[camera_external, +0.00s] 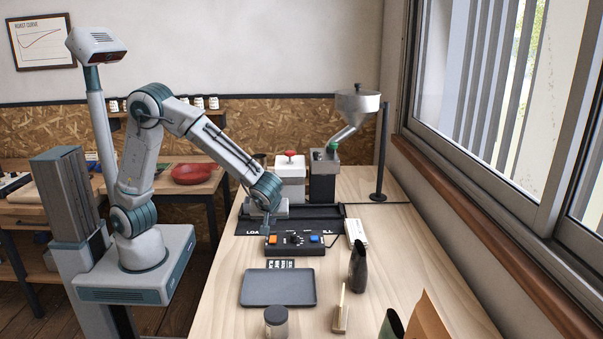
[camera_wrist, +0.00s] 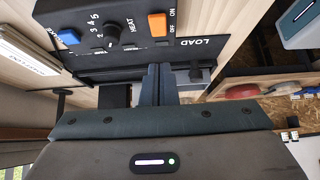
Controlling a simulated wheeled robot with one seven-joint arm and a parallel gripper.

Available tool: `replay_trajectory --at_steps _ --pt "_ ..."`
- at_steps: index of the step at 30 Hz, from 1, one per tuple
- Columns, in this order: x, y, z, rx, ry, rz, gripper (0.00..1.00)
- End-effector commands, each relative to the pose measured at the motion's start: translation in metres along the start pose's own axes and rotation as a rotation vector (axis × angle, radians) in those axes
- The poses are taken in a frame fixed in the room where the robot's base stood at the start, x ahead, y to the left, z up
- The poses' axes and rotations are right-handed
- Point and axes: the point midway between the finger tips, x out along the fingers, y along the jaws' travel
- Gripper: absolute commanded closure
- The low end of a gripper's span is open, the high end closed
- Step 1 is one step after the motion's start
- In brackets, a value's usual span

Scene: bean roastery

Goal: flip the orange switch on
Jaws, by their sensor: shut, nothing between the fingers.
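The orange switch (camera_external: 272,239) is on the left end of the black control box (camera_external: 290,250) on the bench. In the wrist view the orange switch (camera_wrist: 157,24) sits beside small ON and OFF marks; which side is pressed I cannot tell. My gripper (camera_external: 267,232) points down close above and behind the switch. In the wrist view my gripper (camera_wrist: 159,72) has its fingers together, empty, below the switch in the picture. A gap shows there between the fingertips and the switch; contact is not visible.
A HEAT dial (camera_wrist: 113,28) and a blue switch (camera_wrist: 68,37) share the box. A grey tray (camera_external: 278,287), a jar (camera_external: 276,322) and a dark pitcher (camera_external: 358,267) stand in front. The roaster with its metal hopper (camera_external: 357,105) stands behind.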

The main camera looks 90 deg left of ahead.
Motion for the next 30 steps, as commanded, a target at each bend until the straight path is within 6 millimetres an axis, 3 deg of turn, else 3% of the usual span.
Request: replay_trajectory --at_steps 4,9,30 --pt "0.032 -0.001 -0.001 0.002 0.002 -0.006 1.00" --pt "0.047 0.000 0.017 0.002 0.001 -0.002 1.00" --pt "0.061 0.000 0.032 0.002 0.012 0.001 1.00"
